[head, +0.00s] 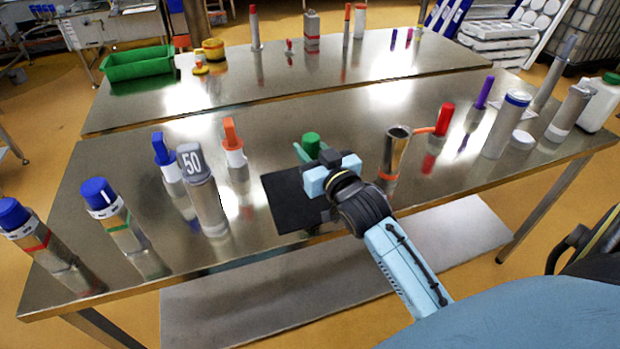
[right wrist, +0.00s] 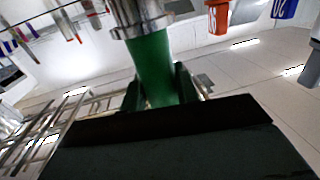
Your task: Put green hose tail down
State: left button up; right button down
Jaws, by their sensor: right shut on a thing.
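The green hose tail has a green grip, which shows in the head view (head: 311,144) and in the right wrist view (right wrist: 152,68), where it meets a metal part (right wrist: 140,12). My right gripper (head: 316,160) is shut on the green grip, with dark fingers on both sides of it. The gripper hides its lower part in the head view. It is over or at the back of a black mat (head: 285,205) near the table's front edge. I cannot tell whether it touches the mat. My left gripper is not in view.
On the steel table (head: 270,140), an orange-handled piece (head: 233,150) and a grey piece marked 50 (head: 204,190) stand left of the mat. Blue-capped cylinders (head: 115,215) stand far left.

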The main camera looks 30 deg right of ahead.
jog(key=shift+f+b, duration=0.45)
jog(key=shift+f, duration=2.45)
jog(key=shift+f, duration=0.15)
jog(key=c, duration=1.1)
grip_release()
jog(key=shift+o, duration=0.2)
